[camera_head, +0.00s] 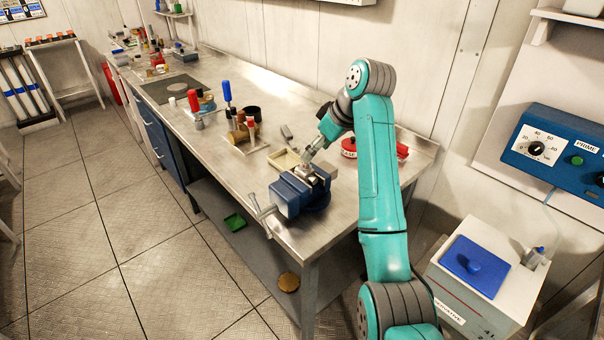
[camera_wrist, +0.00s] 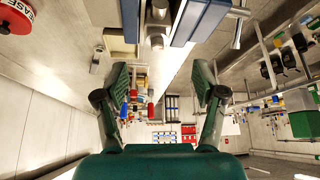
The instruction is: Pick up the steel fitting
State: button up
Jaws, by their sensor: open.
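A blue bench vise (camera_head: 290,195) stands at the near corner of the steel workbench. A small round metal piece, which looks like the steel fitting (camera_wrist: 158,40), shows between the vise's jaws in the wrist view. In the head view it is small and partly hidden by my gripper (camera_head: 308,155), which is over the vise. In the wrist view the two fingers of my gripper (camera_wrist: 160,80) are spread apart with nothing between them. The fitting lies beyond the fingertips, near the middle line between them. I cannot tell whether any finger touches the vise.
A shallow tray (camera_head: 284,161) lies behind the vise. A wooden holder (camera_head: 247,143) with upright tools, including a blue-handled one, stands to its left. A red labelled object (camera_head: 390,148) lies to the right behind my arm. The bench front (camera_head: 215,147) left of the vise is bare.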

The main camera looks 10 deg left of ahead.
aim_at(306, 165)
jog(key=x, duration=0.2)
jog(key=shift+a+f, duration=0.2)
jog(key=shift+f, duration=0.15)
jog(key=shift+w+d+x, duration=0.1)
jog(key=shift+d+x, duration=0.05)
jog(key=shift+x, duration=1.15)
jog(key=shift+w+d+x, duration=0.1)
jog(key=shift+x, duration=1.2)
jog(key=shift+f, duration=0.1)
jog(key=c, duration=1.2)
grip_shut()
